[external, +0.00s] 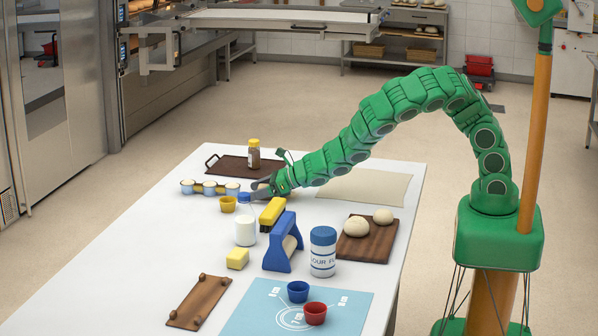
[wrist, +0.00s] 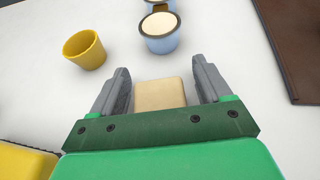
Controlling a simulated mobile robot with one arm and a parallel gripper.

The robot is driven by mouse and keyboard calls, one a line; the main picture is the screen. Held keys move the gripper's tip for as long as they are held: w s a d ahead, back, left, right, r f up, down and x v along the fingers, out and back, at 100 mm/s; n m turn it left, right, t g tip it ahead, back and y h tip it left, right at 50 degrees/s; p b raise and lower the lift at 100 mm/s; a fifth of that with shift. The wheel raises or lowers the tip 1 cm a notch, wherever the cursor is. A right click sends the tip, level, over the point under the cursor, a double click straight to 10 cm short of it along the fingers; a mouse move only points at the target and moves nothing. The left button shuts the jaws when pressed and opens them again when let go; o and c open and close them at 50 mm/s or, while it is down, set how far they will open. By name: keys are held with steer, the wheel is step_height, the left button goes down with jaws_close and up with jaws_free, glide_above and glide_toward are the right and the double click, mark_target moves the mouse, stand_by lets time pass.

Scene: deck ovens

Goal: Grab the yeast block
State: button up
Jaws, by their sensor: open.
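A small beige block, which looks like the yeast block (wrist: 160,94), lies on the white table between my fingers in the wrist view. My gripper (wrist: 160,75) is open, with one grey finger on each side of the block and a narrow gap showing on both sides. The block's near end is hidden behind the gripper's green bar. In the external view my gripper (external: 259,191) is low over the table, and the block (external: 262,184) is mostly hidden there.
A yellow cup (wrist: 84,50) and a blue cup with a pale filling (wrist: 160,30) stand just beyond the fingers. A dark tray (wrist: 297,55) is at right. A yellow-topped brush (external: 272,211) and a milk bottle (external: 245,225) stand close to my gripper.

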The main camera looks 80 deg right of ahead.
steer(key=shift+c, duration=0.2)
steer(key=c, duration=1)
steer(key=shift+c, duration=0.2)
steer(key=shift+r, duration=0.1)
